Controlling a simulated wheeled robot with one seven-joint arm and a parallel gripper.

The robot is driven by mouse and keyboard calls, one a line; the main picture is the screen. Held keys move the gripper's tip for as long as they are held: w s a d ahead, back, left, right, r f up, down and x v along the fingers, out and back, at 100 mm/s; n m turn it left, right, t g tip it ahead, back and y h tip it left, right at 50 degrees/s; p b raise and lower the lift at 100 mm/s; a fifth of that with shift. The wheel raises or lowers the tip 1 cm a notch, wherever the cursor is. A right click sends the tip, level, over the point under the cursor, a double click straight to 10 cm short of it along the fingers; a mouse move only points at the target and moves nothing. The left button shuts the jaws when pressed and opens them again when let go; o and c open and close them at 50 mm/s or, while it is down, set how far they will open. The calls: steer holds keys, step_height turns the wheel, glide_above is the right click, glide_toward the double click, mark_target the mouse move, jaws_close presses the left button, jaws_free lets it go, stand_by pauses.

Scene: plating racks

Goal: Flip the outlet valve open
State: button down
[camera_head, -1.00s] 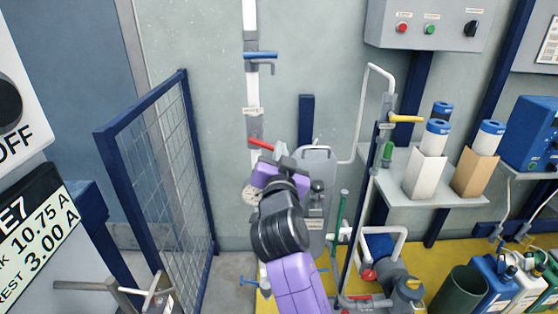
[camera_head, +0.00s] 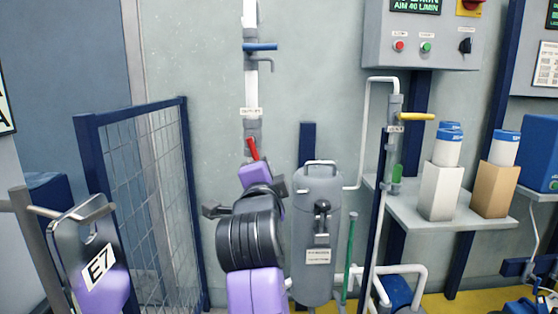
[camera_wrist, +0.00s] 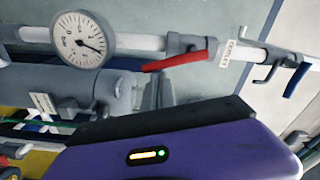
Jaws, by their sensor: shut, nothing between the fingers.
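The outlet valve has a red lever (camera_head: 252,149) on the vertical white pipe, just below a small white label. In the wrist view, where the pipe runs sideways, the red lever (camera_wrist: 178,61) points from its pivot toward the round gauge. It lies at a small angle to the pipe, not quite in line. My gripper (camera_head: 254,172) is directly below the lever in the head view, its purple body overlapping the lower pipe. It is shut and empty. Its fingertips are mostly hidden, so I cannot tell whether they touch the lever.
A blue-handled valve (camera_head: 261,47) sits higher on the same pipe. The gauge (camera_wrist: 82,39) is beside the lever. A grey tank (camera_head: 317,240) stands right of my arm, and a blue mesh fence (camera_head: 150,190) stands left. A yellow-handled valve (camera_head: 416,116) is farther right.

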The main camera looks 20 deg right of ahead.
steer(key=a+m+b, duration=0.1)
steer(key=f+m+b, duration=0.1)
steer(key=shift+w+a+m+b, duration=0.3)
steer(key=shift+a, duration=0.3)
stand_by(0.4)
steer(key=shift+d, duration=0.1)
